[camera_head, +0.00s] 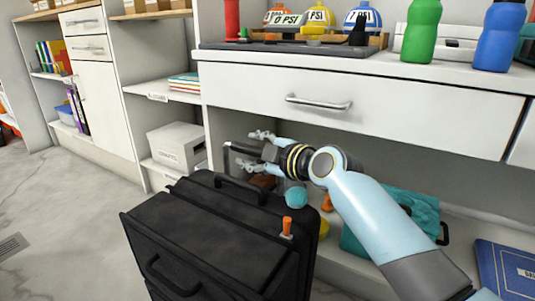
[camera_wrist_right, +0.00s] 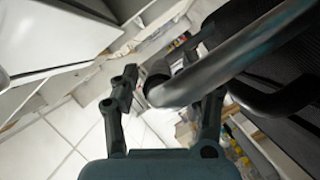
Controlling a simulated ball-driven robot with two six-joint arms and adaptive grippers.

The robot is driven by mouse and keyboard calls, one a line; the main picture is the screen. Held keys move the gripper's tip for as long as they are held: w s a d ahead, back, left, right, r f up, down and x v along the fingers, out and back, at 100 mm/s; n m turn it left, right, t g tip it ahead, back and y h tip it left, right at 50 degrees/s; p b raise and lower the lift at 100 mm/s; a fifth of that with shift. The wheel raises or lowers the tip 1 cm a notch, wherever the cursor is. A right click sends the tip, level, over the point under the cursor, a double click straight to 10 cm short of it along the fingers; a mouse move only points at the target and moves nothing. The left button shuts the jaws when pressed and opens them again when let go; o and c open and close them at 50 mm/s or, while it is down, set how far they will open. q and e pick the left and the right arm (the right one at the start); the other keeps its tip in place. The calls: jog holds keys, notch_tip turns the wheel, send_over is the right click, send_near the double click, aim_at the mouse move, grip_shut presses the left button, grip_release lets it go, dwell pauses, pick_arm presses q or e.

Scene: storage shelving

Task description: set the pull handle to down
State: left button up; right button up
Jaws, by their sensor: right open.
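A black suitcase (camera_head: 205,235) stands in front of the shelving in the head view. Its pull handle (camera_head: 226,160) is raised above the suitcase's back edge; its grip runs toward my right gripper (camera_head: 247,150). In the right wrist view the pull handle shows as a thick grey bar (camera_wrist_right: 235,55) entering from the upper right, with its end between the spread fingers of my right gripper (camera_wrist_right: 160,80). The right gripper is open; I cannot tell whether a finger touches the bar. My left gripper is not in view.
A drawer with a metal handle (camera_head: 318,103) sits above and behind my right arm. A green bottle (camera_head: 421,32) and a blue bottle (camera_head: 499,38) stand on the counter. A white box (camera_head: 177,146) sits on a low shelf. Floor at the left is clear.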

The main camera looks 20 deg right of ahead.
jog(key=v, duration=1.1)
